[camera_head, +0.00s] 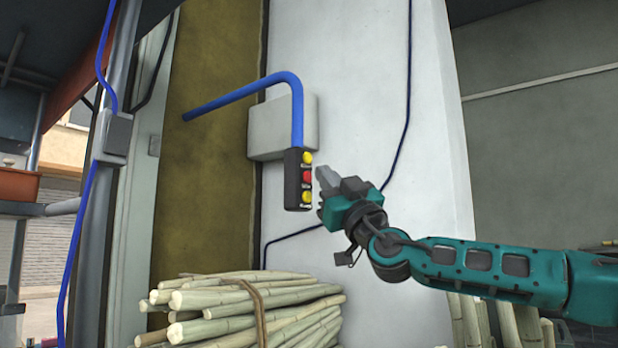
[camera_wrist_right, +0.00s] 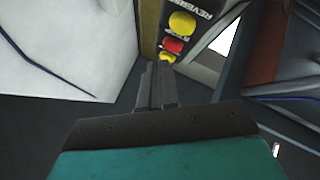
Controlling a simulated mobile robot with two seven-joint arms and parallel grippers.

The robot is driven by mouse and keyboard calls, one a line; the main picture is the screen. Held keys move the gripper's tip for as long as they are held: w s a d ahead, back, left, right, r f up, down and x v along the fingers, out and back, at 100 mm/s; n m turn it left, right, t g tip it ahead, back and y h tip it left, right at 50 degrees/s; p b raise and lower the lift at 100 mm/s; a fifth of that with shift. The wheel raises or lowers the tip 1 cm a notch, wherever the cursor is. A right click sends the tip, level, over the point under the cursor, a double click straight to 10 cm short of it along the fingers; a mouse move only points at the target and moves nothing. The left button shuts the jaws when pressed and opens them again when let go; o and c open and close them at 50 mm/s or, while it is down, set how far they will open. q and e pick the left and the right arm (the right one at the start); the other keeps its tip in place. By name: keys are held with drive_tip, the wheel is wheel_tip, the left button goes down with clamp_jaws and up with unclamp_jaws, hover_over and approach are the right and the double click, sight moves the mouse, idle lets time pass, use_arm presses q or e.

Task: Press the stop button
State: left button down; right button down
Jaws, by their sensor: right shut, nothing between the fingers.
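A black control box (camera_head: 291,182) hangs at the end of a blue pipe in front of the white wall. On its face are a yellow button (camera_head: 307,158) at the top, a red button (camera_head: 307,176) in the middle and a yellow one (camera_head: 307,197) at the bottom. The red button (camera_wrist_right: 173,44) also shows in the right wrist view, between the two yellow ones. My right gripper (camera_head: 323,174) is shut and empty, its tips just right of the box, about level with the red button; whether they touch it is unclear. My left gripper is out of view.
A grey wall box (camera_head: 270,127) sits behind the blue pipe (camera_head: 250,92). A tied bundle of cane (camera_head: 240,308) lies below the control box. A dark cable (camera_head: 408,95) runs down the white wall. The wall right of my gripper is otherwise clear.

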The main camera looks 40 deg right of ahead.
drive_tip(key=shift+w, duration=0.1)
idle(0.6)
drive_tip(key=shift+w+a+b, duration=0.15)
drive_tip(key=shift+w+b, duration=0.1)
drive_tip(key=shift+b, duration=0.05)
drive_tip(key=shift+w, duration=0.1)
drive_tip(key=shift+w+a, duration=0.1)
drive_tip(key=shift+w, duration=0.25)
idle(0.8)
drive_tip(key=shift+s+d+b, duration=0.2)
drive_tip(key=shift+s+b, duration=0.45)
drive_tip(key=shift+s, duration=0.15)
